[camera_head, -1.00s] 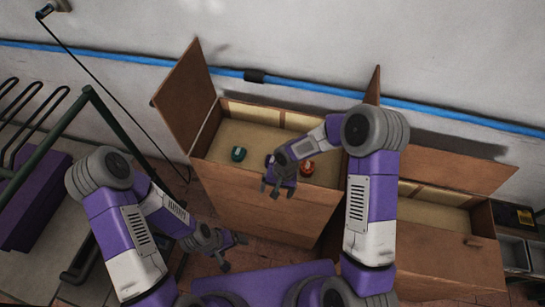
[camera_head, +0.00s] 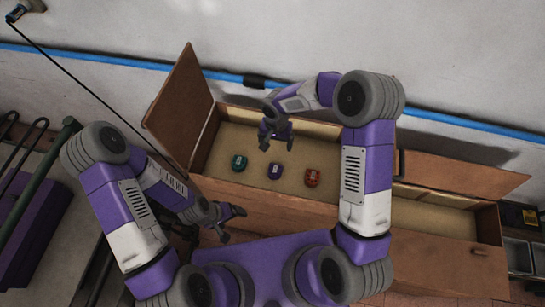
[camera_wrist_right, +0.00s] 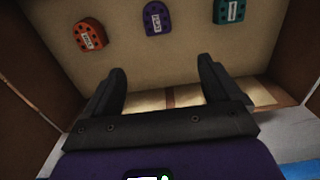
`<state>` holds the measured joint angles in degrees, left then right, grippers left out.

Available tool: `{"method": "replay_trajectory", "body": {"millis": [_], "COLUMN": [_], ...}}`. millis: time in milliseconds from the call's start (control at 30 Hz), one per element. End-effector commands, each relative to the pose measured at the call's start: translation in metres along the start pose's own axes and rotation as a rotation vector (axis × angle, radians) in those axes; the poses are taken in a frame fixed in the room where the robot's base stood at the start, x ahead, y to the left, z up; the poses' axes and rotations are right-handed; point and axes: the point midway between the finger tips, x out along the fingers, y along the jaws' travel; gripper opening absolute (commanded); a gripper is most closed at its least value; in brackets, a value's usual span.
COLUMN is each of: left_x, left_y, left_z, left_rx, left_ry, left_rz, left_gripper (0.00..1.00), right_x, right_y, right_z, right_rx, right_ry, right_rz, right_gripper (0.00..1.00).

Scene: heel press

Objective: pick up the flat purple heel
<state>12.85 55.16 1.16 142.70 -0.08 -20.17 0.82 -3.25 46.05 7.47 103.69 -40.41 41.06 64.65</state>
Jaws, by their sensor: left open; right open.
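The flat purple heel (camera_head: 275,171) lies on the floor of the open cardboard box (camera_head: 225,192), between a teal heel (camera_head: 239,162) and a red-orange heel (camera_head: 312,177). In the right wrist view the purple heel (camera_wrist_right: 157,18) is at the top middle, with a white label. My right gripper (camera_head: 276,143) is open and empty, above the box toward its back wall, apart from the purple heel. Its two fingers (camera_wrist_right: 160,85) show spread in the wrist view. My left gripper (camera_head: 232,224) is open and empty, outside the box at its front left.
The box has raised flaps, one standing at the left (camera_head: 182,105). A second open box (camera_head: 430,215) stands to the right. A blue pipe (camera_head: 440,117) runs along the wall behind. A dark green rail (camera_head: 40,180) is at the left.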

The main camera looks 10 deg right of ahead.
Motion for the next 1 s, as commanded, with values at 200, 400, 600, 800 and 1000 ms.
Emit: {"method": "replay_trajectory", "body": {"millis": [200, 400, 600, 800, 1000], "left_x": [0.032, 0.058, 0.086, 0.095, 0.095], "left_y": [-0.012, -0.022, -0.032, -0.036, -0.036], "left_z": [0.000, -0.002, -0.003, -0.003, -0.003], "left_rx": [-0.001, -0.001, -0.001, -0.001, -0.001], "left_ry": [-0.003, -0.002, -0.002, -0.002, -0.002], "left_rz": [-0.001, -0.001, -0.001, 0.000, 0.000], "left_gripper": [0.90, 0.90, 0.90, 0.90, 0.90], "right_x": [0.035, 0.063, 0.092, 0.106, 0.127], "right_y": [0.000, 0.001, 0.001, 0.001, 0.001], "right_z": [0.001, 0.001, 0.001, 0.001, 0.002], "right_rx": [0.000, 0.000, 0.000, 0.000, -0.001], "right_ry": [-0.002, -0.002, -0.002, -0.003, -0.004], "right_rz": [0.001, 0.001, 0.001, 0.002, 0.002], "right_gripper": [0.90, 0.90, 0.90, 0.90, 0.90]}}
